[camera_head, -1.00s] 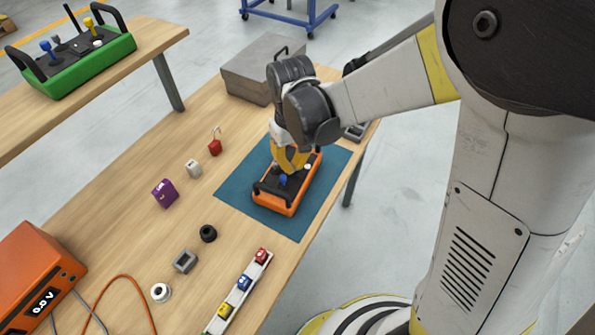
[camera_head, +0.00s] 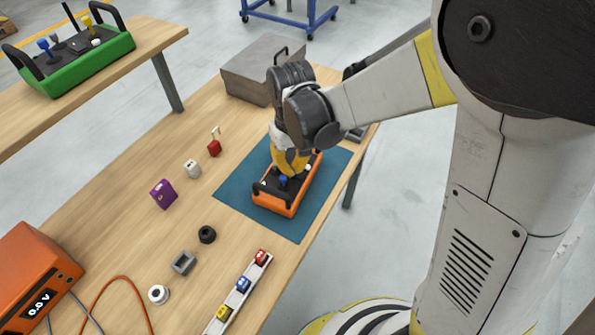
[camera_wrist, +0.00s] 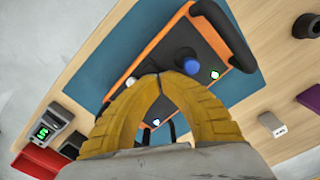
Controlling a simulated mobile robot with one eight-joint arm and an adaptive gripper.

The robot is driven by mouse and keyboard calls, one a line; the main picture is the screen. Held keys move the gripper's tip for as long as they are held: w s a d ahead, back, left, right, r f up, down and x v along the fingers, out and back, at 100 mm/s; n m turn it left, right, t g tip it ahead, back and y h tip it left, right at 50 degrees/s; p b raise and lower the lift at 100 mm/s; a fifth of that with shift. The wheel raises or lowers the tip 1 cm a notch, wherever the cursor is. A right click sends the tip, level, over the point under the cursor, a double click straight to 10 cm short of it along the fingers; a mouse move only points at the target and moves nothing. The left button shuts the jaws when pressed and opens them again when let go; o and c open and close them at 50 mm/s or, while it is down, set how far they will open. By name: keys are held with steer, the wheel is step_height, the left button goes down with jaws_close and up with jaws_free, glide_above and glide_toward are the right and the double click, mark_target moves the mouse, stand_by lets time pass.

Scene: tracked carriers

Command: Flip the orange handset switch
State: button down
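The orange handset (camera_head: 271,203) lies on a teal mat (camera_head: 236,192) on the wooden bench. It has a black top, dark end handles and a blue-topped stick (camera_head: 283,181). My gripper (camera_head: 297,174) points down over its top, beside the stick. In the wrist view the yellow fingertips (camera_wrist: 159,77) meet above the black panel of the handset (camera_wrist: 153,44), and nothing shows between them. The blue-topped stick (camera_wrist: 191,65) stands just right of the tips there. I cannot make out the switch; the fingers hide part of the panel. Contact with the panel is unclear.
A grey toolbox (camera_head: 250,70) stands behind the mat. A red padlock (camera_head: 214,148), a white block (camera_head: 192,168), a purple block (camera_head: 163,193) and a black ring (camera_head: 207,234) lie to the left. A strip with coloured blocks (camera_head: 238,293) is in front. A green handset (camera_head: 75,67) is on another table.

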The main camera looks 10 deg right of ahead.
steer(key=shift+r+p, duration=2.65)
steer(key=shift+r, duration=0.85)
steer(key=s+d+r+m+t, duration=0.4)
steer(key=s+d+r+t, duration=0.3)
steer(key=s+d+r, duration=0.3)
steer(key=d+r, duration=0.2)
steer(key=d, duration=0.1)
steer(key=shift+s+d+r, duration=0.2)
steer(key=shift+s+r, duration=0.2)
